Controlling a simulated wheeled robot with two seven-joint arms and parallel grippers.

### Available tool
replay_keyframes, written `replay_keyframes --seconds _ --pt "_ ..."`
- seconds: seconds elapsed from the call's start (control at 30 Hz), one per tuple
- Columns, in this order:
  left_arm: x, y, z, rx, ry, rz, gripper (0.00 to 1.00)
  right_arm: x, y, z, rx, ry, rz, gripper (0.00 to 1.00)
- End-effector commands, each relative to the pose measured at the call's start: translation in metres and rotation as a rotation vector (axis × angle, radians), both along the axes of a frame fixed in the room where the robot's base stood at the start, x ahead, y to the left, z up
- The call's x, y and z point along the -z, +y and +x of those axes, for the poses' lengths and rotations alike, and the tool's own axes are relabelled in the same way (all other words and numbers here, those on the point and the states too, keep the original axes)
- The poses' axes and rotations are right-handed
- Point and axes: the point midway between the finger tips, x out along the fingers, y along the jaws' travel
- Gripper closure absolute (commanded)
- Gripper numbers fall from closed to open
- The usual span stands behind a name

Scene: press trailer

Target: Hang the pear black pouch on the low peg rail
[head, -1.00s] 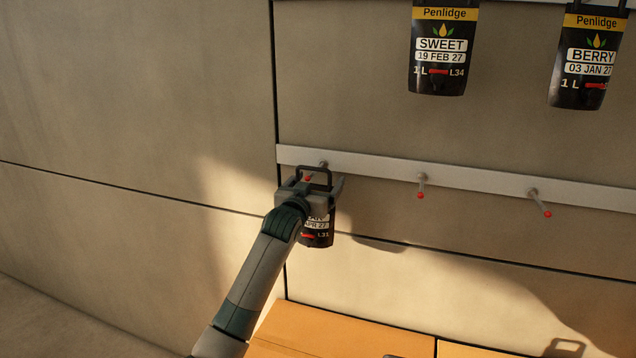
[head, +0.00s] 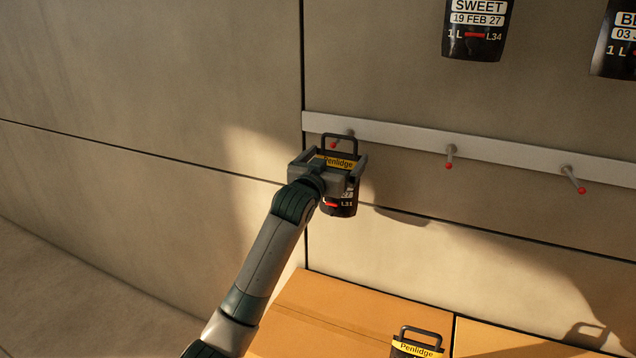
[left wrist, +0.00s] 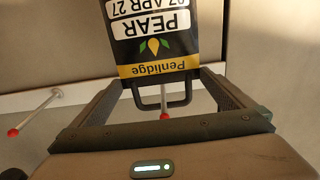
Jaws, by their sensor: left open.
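The pear black pouch (head: 338,207) hangs upright at the leftmost peg (head: 342,138) of the low peg rail (head: 400,135). Its handle loop stands around that red-tipped peg, as far as I can see. In the left wrist view the pouch (left wrist: 150,45) appears upside down, with PEAR and 07 APR 27 readable, and the red peg tip (left wrist: 165,116) shows at its handle. My left gripper (head: 340,170) is open, with its fingers on either side of the pouch's upper part. It hides part of the label in the head view. My right gripper is not in view.
Two more peg positions on the low rail, the middle peg (head: 450,156) and the right peg (head: 573,180), are empty. Above hang a SWEET pouch (head: 478,30) and a partly cut-off one (head: 615,45). Below, another Penlidge pouch (head: 415,348) is by the orange-brown boxes (head: 330,305).

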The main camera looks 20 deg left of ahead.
Motion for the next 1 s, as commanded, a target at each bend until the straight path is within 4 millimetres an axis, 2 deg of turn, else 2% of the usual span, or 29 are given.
replay_keyframes --seconds 0.4,0.6,0.8,1.0 --pt "0.001 0.002 -0.07 0.001 -0.005 0.0 0.0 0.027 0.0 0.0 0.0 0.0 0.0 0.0" --pt "0.0 0.003 -0.099 0.001 -0.005 0.001 0.0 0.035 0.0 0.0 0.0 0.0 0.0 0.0" --pt "-0.001 0.004 -0.114 0.0 -0.004 0.001 0.0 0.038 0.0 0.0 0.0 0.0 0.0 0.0" --pt "-0.002 0.004 -0.117 0.0 -0.003 0.001 0.0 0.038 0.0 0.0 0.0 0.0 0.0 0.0"
